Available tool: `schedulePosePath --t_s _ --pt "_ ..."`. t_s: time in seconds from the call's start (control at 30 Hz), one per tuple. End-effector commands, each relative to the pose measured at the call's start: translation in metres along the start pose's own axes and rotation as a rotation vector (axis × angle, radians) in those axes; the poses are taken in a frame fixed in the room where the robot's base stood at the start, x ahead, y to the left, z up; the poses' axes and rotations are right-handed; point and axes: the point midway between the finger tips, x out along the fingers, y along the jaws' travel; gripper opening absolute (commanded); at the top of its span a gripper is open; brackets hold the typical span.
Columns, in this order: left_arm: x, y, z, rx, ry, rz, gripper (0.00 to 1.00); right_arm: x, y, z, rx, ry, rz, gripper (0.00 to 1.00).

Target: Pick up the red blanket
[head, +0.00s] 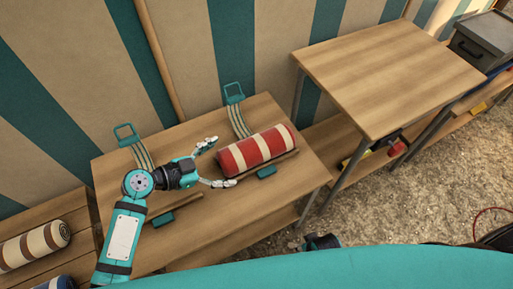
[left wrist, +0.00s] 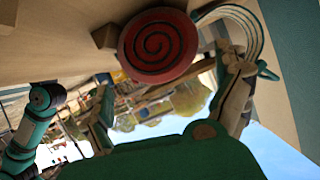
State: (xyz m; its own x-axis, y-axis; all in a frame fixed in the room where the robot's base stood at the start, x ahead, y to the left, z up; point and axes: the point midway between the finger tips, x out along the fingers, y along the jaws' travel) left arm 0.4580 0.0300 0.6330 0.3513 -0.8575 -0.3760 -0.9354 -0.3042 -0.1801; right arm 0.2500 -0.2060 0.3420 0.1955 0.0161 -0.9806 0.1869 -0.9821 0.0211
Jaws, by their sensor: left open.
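The red blanket (head: 258,150) is a roll with cream stripes, lying on a wooden table behind a low wooden rail. Its spiral end (left wrist: 158,45) faces the camera in the left wrist view. My left gripper (head: 224,162) is open at the roll's left end, one finger toward the back and one toward the front. I cannot tell whether the fingers touch the roll. In the left wrist view the open fingers of my left gripper (left wrist: 170,106) are spread apart, below the spiral end. A dark part, apparently of my right gripper (head: 320,242), shows at the bottom, mostly hidden.
A striped strap with a teal buckle (head: 234,93) lies behind the roll. Another strap (head: 142,155) and an empty rail are at left. A higher bare table (head: 390,75) stands at right. A brown-and-cream roll (head: 33,247) lies on a lower left bench.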

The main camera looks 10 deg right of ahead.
Motion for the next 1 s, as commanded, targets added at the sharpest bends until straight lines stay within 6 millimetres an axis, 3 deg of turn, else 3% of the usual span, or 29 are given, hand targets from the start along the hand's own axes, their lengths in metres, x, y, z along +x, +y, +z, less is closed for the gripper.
schedulePosePath --t_s 0.17,0.43,0.73,1.0 --pt "0.013 -0.001 0.001 -0.002 0.001 0.0 1.0 0.0 0.0 0.0 0.0 0.0 0.0 0.31" --pt "0.05 -0.005 0.004 -0.002 0.0 0.0 1.0 0.0 0.0 0.0 0.0 -0.003 0.001 0.31" --pt "0.055 -0.005 0.005 0.0 -0.002 -0.001 1.0 -0.003 0.0 -0.005 0.001 0.007 0.0 0.31" --pt "0.055 -0.004 0.005 -0.001 -0.002 0.0 0.66 -0.002 0.0 -0.004 0.001 0.004 0.0 0.31"
